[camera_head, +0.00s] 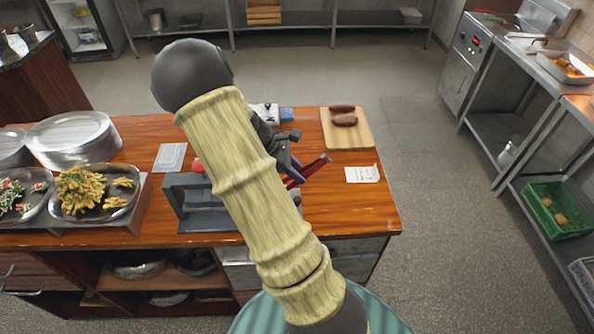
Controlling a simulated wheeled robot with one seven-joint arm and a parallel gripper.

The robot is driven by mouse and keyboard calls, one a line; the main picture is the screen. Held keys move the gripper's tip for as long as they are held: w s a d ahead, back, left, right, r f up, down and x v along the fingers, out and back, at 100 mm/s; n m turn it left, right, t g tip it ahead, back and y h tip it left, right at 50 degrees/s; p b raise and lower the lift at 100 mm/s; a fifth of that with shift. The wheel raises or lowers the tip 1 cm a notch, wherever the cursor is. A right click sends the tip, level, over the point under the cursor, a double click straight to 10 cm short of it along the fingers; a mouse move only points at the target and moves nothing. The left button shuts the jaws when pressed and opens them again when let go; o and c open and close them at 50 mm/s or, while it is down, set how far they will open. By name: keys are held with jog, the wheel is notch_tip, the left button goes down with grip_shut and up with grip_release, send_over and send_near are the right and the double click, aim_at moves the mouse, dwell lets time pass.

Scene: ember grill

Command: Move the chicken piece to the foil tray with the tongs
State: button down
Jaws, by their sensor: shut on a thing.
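My gripper (287,158) is over the wooden counter, partly hidden behind my own arm. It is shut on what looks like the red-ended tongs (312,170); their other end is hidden. I cannot make out a chicken piece for certain. A shiny metal tray (545,62) with orange-brown food stands on the steel bench at the far right; I cannot tell whether it is the foil tray.
A cutting board (346,138) with dark brown pieces and a paper note (362,174) lie right of the gripper. A grey stand (190,205) is partly behind my arm. Plates (72,133) and a fries tray (92,212) fill the left. Floor between counter and bench is clear.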

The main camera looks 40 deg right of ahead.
jog(key=c, duration=1.5)
grip_release()
jog(key=shift+c, duration=0.2)
notch_tip(320, 180, up, 10)
jog(key=p, duration=0.9)
